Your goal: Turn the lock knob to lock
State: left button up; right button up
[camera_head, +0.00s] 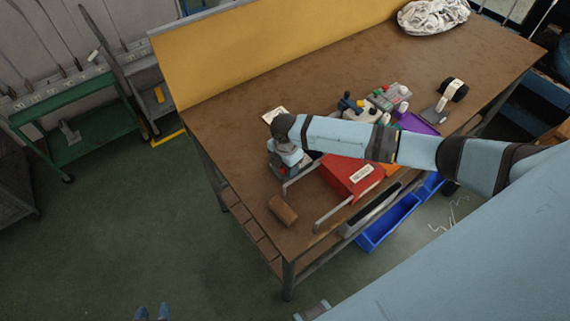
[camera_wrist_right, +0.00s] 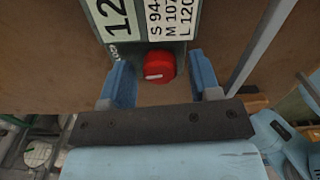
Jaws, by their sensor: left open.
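The lock knob (camera_wrist_right: 160,66) is red with a pale, nearly level line on its face. It sits at the lower edge of a grey-green labelled plate (camera_wrist_right: 139,22) in the right wrist view. My right gripper (camera_wrist_right: 162,82) is open, with one blue finger on each side of the knob and gaps between them. In the head view my right arm reaches left across the table, and its gripper (camera_head: 286,167) is small and partly hidden there. My left gripper (camera_head: 153,313) is open and empty at the bottom left, over the floor.
The brown table (camera_head: 235,130) holds a red box (camera_head: 350,177), a brown block (camera_head: 283,210), metal rails, a purple tray (camera_head: 417,124) and small coloured parts. White cloth (camera_head: 432,15) lies at the back. Blue bins (camera_head: 388,222) sit below the front edge.

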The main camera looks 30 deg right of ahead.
jog(key=c, duration=0.8)
jog(key=m+p, duration=0.1)
jog(key=p, duration=0.1)
jog(key=m+p, duration=0.2)
jog(key=shift+r+m+p, duration=0.3)
jog(key=shift+p, duration=0.05)
jog(key=shift+f+m, duration=0.25)
jog(key=shift+m, duration=0.15)
jog(key=o, duration=0.9)
notch_tip(320, 180, up, 14)
jog(key=shift+f+b, duration=0.1)
jog(key=shift+b, duration=0.3)
